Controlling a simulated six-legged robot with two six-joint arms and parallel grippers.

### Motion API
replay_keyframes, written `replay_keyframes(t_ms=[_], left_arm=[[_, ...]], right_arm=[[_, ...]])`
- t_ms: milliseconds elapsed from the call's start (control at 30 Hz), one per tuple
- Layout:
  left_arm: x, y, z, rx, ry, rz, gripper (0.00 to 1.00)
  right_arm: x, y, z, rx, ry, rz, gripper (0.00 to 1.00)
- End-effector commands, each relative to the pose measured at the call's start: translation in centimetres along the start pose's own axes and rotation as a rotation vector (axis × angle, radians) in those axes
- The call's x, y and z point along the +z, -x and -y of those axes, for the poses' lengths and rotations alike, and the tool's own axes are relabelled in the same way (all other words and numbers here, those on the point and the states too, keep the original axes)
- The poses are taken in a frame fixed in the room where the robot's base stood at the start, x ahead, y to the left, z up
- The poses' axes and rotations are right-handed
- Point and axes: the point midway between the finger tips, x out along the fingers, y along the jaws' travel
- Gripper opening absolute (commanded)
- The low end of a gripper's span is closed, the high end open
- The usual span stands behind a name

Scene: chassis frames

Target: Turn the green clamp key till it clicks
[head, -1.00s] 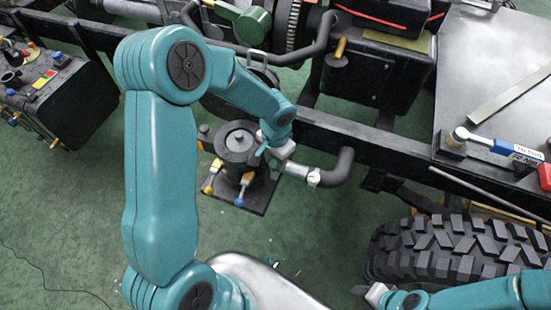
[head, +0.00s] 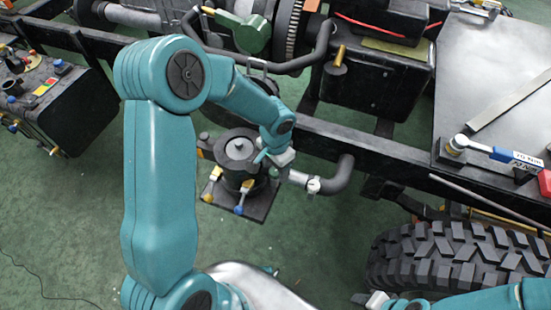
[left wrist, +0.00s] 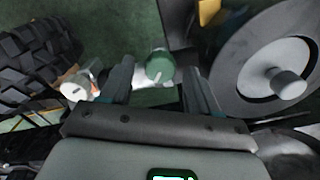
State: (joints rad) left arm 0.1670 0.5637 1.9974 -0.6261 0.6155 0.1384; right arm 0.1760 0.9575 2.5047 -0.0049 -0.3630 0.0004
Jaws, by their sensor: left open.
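The green clamp key (left wrist: 160,66) shows in the left wrist view as a round green knob with a pale bar. It lies between the two fingers of my left gripper (left wrist: 158,78), with gaps visible on both sides. In the head view my left gripper (head: 274,160) is at the right side of a dark round canister (head: 238,150), and it hides the key there. The gripper is open. A silver clamp band (head: 313,185) sits around the hose to its right. My right gripper (head: 375,300) is partly in view at the lower edge; its fingers are unclear.
A black bent hose (head: 342,174) runs beside the canister. A dark frame rail (head: 375,148) passes behind it. A big tyre (head: 450,255) stands at the lower right. A blue-and-white handled tool (head: 513,158) lies on the metal plate. Yellow and blue-tipped fittings (head: 241,200) stick out below the canister.

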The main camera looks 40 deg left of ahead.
Motion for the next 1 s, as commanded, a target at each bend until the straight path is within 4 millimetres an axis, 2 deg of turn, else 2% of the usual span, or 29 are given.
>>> replay_keyframes(t_ms=[167, 400, 600, 800, 1000], left_arm=[[-0.1, 3.0, 0.0, -0.002, 0.001, -0.008, 0.61], [-0.1, 9.5, 0.0, -0.002, 0.000, -0.008, 0.61], [-0.1, 13.8, 0.0, -0.001, -0.001, -0.005, 0.61], [0.0, 15.9, 0.0, 0.000, 0.000, -0.002, 0.61], [0.0, 16.1, 0.0, 0.000, 0.000, -0.001, 0.61]], right_arm=[[0.0, 0.6, 0.2, 0.000, 0.000, 0.000, 0.43], [0.0, 1.3, 0.5, 0.000, 0.000, 0.000, 0.43], [0.0, 1.7, 0.6, 0.000, 0.000, 0.000, 0.43], [0.0, 1.9, 0.7, 0.000, 0.000, 0.000, 0.43], [0.0, 1.9, 0.7, 0.000, 0.000, 0.000, 0.43]])
